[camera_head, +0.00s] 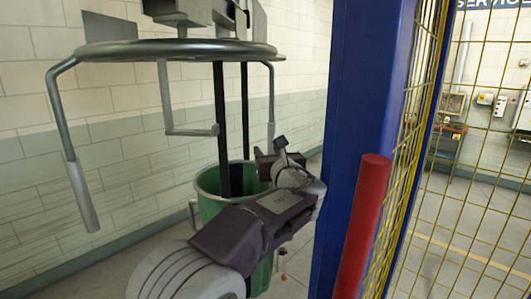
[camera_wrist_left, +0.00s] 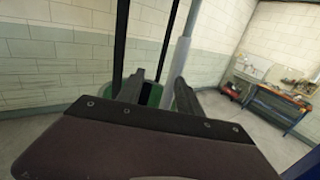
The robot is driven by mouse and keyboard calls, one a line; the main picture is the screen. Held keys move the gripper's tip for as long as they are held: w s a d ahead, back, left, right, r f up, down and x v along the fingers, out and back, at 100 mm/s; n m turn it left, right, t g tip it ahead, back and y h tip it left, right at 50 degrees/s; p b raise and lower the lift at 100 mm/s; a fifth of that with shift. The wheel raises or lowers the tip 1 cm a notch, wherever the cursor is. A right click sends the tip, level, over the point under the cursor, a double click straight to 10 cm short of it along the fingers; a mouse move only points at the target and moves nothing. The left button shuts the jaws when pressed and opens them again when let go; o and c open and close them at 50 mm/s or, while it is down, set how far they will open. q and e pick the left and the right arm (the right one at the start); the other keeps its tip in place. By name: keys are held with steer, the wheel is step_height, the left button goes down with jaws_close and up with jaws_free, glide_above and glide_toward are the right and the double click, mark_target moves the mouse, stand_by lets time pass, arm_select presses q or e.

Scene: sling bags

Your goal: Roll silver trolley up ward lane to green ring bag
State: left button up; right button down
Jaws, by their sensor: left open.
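A grey metal ring frame (camera_head: 180,50) with several bent rods hanging from it stands at upper left; I cannot tell whether it is part of the silver trolley. Two dark posts run down below it. A green open-topped round container (camera_head: 209,187), perhaps the green ring bag, stands beneath it, partly hidden by my left arm. It shows as a green patch in the left wrist view (camera_wrist_left: 154,94). My left gripper (camera_head: 279,155) is open beside the container's rim. In the left wrist view my open fingers (camera_wrist_left: 158,92) appear either side of a light grey rod (camera_wrist_left: 180,60); contact is unclear.
A thick blue post (camera_head: 355,100) stands close right of my left gripper, with a red bar (camera_head: 362,225) in front. Yellow mesh fencing (camera_head: 415,120) extends right. A workbench (camera_wrist_left: 280,98) stands by the far wall. Open floor (camera_wrist_left: 240,140) lies before it.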

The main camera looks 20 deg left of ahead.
arm_select(q)
steer(key=b+v, duration=0.1)
steer(key=v, duration=0.4)
steer(key=shift+w+a, duration=0.1)
